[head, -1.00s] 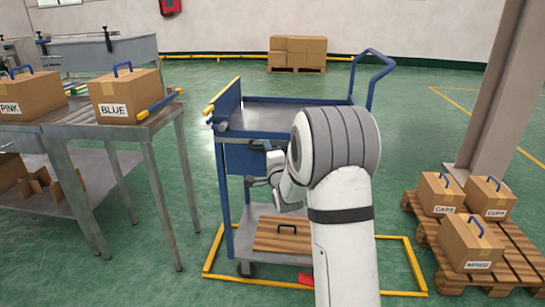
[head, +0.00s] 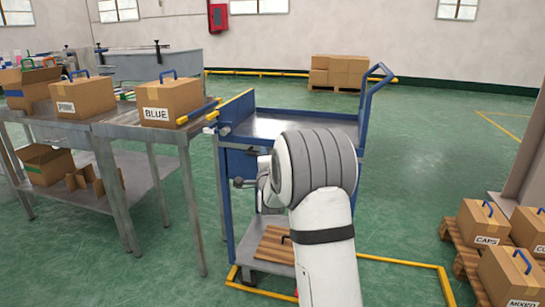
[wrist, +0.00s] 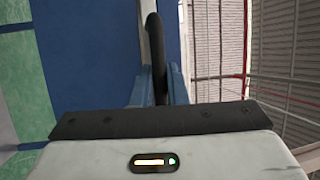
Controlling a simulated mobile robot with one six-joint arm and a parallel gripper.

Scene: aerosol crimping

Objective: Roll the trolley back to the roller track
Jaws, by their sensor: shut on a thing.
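The blue trolley (head: 290,113) stands at the centre of the head view, its grey top deck empty. A slatted wooden board (head: 270,245) lies on its lower shelf. My gripper (wrist: 158,90) is shut on a dark curved handle (wrist: 155,40) on the trolley's side, between its blue fingers in the wrist view. In the head view my arm hides most of the gripper.
A yellow floor frame (head: 440,285) lies around and right of the trolley's base. A pallet (head: 467,262) with several boxes stands at the right, near a pillar. Stacked cartons (head: 340,72) stand by the far wall. Open green floor lies behind and right of the trolley.

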